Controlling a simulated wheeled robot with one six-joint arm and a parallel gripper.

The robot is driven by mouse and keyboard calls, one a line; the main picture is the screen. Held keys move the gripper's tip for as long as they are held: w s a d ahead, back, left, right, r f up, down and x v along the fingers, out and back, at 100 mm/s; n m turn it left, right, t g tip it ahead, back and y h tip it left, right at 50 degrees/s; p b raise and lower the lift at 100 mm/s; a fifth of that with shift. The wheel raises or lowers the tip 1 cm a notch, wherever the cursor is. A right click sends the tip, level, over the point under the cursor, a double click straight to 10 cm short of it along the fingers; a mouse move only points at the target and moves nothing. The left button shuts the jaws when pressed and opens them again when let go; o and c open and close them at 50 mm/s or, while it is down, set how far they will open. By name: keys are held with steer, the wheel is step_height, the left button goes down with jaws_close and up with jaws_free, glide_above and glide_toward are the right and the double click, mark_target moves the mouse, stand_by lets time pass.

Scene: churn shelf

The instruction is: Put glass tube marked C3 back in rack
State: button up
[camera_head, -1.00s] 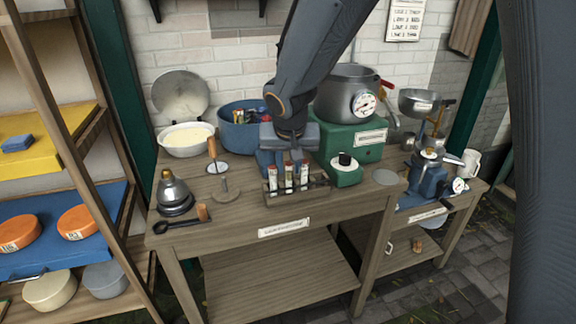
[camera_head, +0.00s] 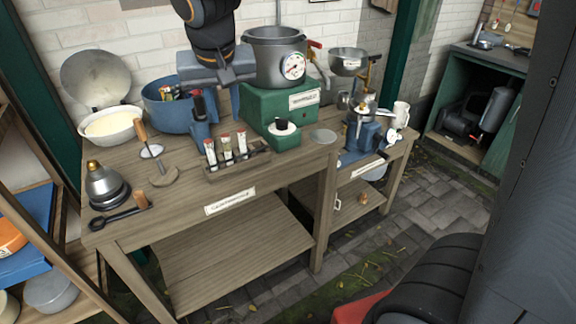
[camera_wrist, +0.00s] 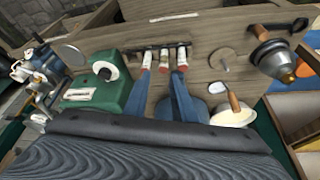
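A dark rack (camera_head: 250,166) stands near the front of the wooden workbench. Three glass tubes stand in it side by side: a left tube (camera_head: 210,153), a middle tube (camera_head: 227,151) and a right tube (camera_head: 242,144). They have pale labels and red marks; I cannot read which is C3. The tubes also show near the top of the wrist view, the middle one (camera_wrist: 164,58) between the lines of my fingers. My gripper (camera_head: 218,125) is above and behind the rack, its two blue fingers apart. I see nothing held between them.
A green scale (camera_head: 262,108) carries a grey pot with a dial. A blue pot (camera_head: 160,116) with small items stands behind the rack. A white bowl (camera_head: 110,126), wooden-handled tools and a kettle-like vessel (camera_head: 104,184) are left. Bare bench lies before the rack.

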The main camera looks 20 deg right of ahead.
steer(key=s+d+f+g, duration=0.4)
steer(key=s+d+f, duration=1.1)
steer(key=s+d, duration=0.1)
steer(key=shift+s, duration=0.55)
